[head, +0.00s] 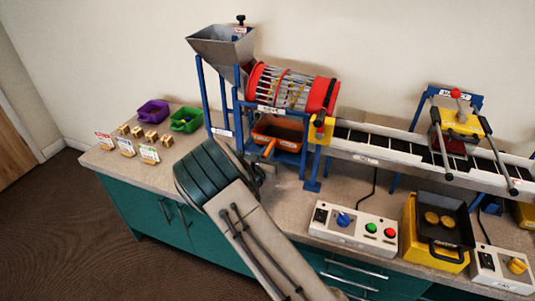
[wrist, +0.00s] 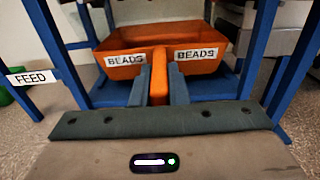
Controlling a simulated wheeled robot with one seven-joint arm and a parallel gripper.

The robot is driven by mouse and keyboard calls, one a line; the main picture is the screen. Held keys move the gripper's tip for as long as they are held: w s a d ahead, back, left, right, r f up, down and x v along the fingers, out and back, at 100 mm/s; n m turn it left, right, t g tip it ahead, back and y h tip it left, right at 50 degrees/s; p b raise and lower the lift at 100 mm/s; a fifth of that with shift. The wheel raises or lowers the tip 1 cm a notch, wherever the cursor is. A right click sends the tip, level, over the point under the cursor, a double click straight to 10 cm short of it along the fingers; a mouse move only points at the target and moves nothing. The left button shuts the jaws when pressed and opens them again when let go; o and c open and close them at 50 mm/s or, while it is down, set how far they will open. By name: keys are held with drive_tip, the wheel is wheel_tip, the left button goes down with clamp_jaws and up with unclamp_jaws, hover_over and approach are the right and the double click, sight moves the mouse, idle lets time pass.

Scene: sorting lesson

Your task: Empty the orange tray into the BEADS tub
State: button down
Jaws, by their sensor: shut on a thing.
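The orange tray (head: 290,133) sits in the blue frame under the red-ended drum. In the wrist view the tray (wrist: 208,67) has two BEADS labels on its front, either side of its orange handle. My gripper (wrist: 159,88) is shut on that handle, one finger on each side. In the head view my wrist hides most of the fingers. I cannot make out the tray's contents. A purple tub (head: 153,111) and a green tub (head: 186,120) stand at the left end of the counter. I cannot read a BEADS label on either.
Blue posts (wrist: 283,70) stand close on both sides of the tray, with the drum (head: 290,88) above. Small cards and wooden blocks (head: 137,131) lie at the counter's left end. A control box (head: 352,228) and conveyor (head: 400,148) are to the right.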

drive_tip(key=p+v, duration=0.2)
drive_tip(key=v, duration=1.9)
idle(0.7)
drive_tip(key=shift+r, duration=0.1)
drive_tip(key=shift+r+p, duration=0.1)
drive_tip(key=shift+p, duration=0.2)
wheel_tip(320, 180, up, 6)
drive_tip(key=p, duration=0.4)
drive_tip(key=shift+d, duration=0.1)
